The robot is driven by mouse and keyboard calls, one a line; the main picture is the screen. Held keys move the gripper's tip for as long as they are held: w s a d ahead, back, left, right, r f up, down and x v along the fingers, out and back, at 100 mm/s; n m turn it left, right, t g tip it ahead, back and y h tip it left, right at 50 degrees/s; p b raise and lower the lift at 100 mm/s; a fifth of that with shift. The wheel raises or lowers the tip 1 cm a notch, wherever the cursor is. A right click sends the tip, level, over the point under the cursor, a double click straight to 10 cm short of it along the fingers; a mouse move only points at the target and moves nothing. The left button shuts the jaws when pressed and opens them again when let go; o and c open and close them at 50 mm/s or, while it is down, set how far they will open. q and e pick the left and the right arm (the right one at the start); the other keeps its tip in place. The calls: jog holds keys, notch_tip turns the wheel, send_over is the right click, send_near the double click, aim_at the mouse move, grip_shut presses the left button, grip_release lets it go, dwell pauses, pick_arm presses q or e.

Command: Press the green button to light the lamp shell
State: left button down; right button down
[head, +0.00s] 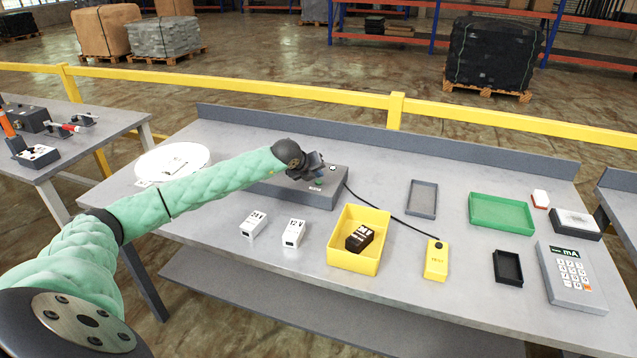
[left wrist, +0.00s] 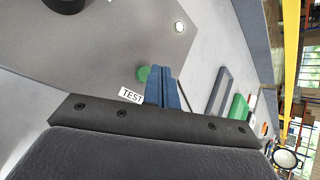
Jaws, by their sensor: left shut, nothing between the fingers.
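A grey box (head: 300,192) stands on the middle table. A green button (head: 320,182) is on its top. In the left wrist view the green button (left wrist: 143,73) shows beside a white TEST label (left wrist: 132,95). My left gripper (head: 318,172) is over the box, close to the button. Its blue fingers (left wrist: 160,74) are shut with nothing between them and partly cover the button. I cannot tell whether they touch it. A small round white spot (left wrist: 179,26) is on the box top. I cannot clearly identify the lamp shell. My right gripper is not in view.
Two white blocks (head: 254,223), a yellow bin (head: 342,258) with a dark block, and a yellow TEST unit (head: 436,262) on a black cable stand in front. A green tray (head: 500,226) and a keypad meter (head: 568,285) are at right. A white disc (head: 150,168) is at left.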

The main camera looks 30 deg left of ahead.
aim_at(316, 185)
pick_arm(q)
jog(key=shift+r, duration=2.5)
